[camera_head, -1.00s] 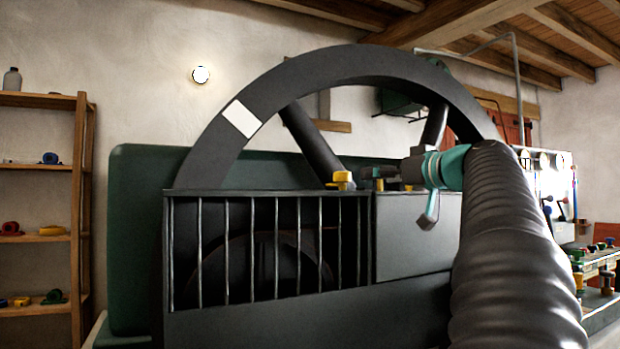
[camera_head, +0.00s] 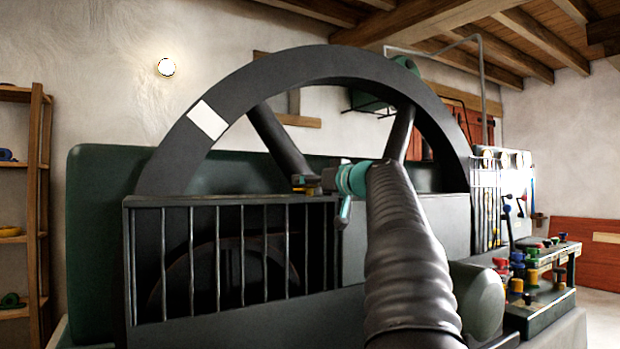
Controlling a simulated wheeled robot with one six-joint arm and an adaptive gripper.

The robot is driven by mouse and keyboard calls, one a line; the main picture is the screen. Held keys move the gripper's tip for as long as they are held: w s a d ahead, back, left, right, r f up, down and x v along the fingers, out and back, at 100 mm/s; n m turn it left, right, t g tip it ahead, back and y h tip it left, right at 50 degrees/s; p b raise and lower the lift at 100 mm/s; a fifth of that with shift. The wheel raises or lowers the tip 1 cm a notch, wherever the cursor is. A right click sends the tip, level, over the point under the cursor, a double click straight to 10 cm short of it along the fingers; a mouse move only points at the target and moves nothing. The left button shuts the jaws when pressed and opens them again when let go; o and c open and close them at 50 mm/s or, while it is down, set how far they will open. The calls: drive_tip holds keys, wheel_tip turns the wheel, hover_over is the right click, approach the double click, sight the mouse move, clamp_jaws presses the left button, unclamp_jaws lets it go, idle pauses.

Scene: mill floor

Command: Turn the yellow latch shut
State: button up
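The yellow latch (camera_head: 302,191) sits on the top edge of the dark barred guard (camera_head: 228,200), near the guard's right end. Only a small yellow strip of it shows; the rest is hidden behind my gripper's fingers. My gripper (camera_head: 306,183) reaches in from the right, pointing left, with its fingertips at the latch. I cannot tell whether the fingers touch it, or whether they are open or shut.
A large dark flywheel (camera_head: 318,62) with a white mark rises behind the guard. A green panel (camera_head: 95,220) stands at its left. A bench with coloured knobs (camera_head: 531,275) is at right, and wooden shelves (camera_head: 38,180) are far left.

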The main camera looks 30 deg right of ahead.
drive_tip(key=shift+w, duration=0.2)
drive_tip(key=c, duration=1.2)
drive_tip(key=shift+o, duration=0.2)
drive_tip(key=shift+m+h+b, duration=0.4)
drive_tip(key=shift+h, duration=0.2)
drive_tip(key=shift+a+h, duration=0.1)
drive_tip(key=shift+h, duration=0.2)
drive_tip(key=shift+m+h, duration=0.8)
drive_tip(key=shift+h, duration=0.1)
drive_tip(key=shift+r+m+g+h, duration=0.1)
drive_tip(key=shift+m+g+h, duration=0.2)
drive_tip(key=shift+m+h, duration=1)
drive_tip(key=shift+m+g+h+p, duration=0.35)
drive_tip(key=shift+m+g+h, duration=0.2)
drive_tip(key=shift+h, duration=0.95)
